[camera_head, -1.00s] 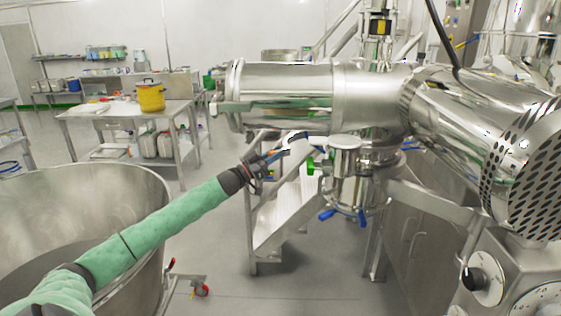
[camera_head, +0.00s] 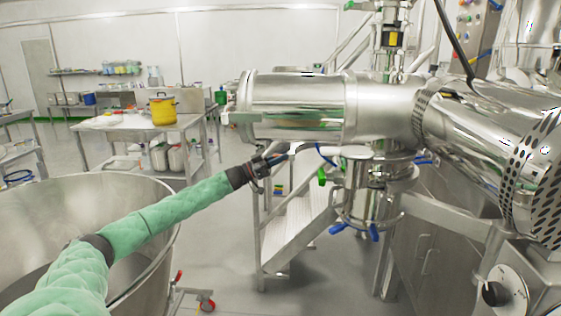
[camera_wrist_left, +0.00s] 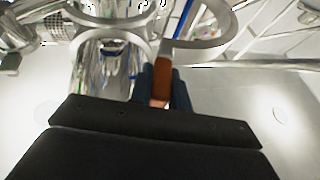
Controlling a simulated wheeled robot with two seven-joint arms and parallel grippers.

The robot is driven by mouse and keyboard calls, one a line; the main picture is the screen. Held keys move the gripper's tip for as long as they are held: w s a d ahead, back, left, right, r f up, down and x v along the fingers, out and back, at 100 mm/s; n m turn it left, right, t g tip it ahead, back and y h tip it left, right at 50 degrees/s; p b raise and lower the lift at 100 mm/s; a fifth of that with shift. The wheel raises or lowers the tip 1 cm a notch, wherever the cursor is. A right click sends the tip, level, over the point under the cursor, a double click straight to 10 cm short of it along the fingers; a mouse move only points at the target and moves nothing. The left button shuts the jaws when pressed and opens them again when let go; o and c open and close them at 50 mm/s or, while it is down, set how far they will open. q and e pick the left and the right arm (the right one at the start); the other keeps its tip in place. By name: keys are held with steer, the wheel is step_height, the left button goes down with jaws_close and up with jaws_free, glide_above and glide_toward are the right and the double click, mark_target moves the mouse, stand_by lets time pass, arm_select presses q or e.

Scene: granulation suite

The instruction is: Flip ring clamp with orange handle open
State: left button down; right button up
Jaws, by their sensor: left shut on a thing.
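My left gripper (camera_head: 268,163) reaches in from the left, just below the big steel cylinder. In the left wrist view its dark fingers (camera_wrist_left: 164,92) are shut on the orange handle (camera_wrist_left: 162,78) of the ring clamp. A grey curved clamp band (camera_wrist_left: 207,40) extends from the handle to the upper right, and another grey arc lies to the upper left. The arcs look spread apart, but I cannot tell their full shape. In the head view the clamp is small and the handle is mostly hidden by the gripper. My right gripper is out of view.
The horizontal steel cylinder (camera_head: 300,108) is close above the gripper. A steel vessel with blue handles (camera_head: 367,190) is to its right, and stairs (camera_head: 295,235) are below. A large steel bowl (camera_head: 150,195) is at left. A table (camera_head: 122,124) holds a yellow pot (camera_head: 162,110).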

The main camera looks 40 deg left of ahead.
arm_select(q)
steer(key=shift+a+r, duration=0.1)
steer(key=shift+a, duration=0.05)
steer(key=shift+r, duration=0.1)
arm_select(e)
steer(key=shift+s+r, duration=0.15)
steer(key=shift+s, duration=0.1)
arm_select(q)
steer(key=shift+a, duration=0.1)
steer(key=c, duration=1.6)
jaws_free()
steer(key=shift+w, duration=0.1)
steer(key=shift+o, duration=1.4)
steer(key=shift+w, duration=0.15)
steer(key=shift+f, duration=0.25)
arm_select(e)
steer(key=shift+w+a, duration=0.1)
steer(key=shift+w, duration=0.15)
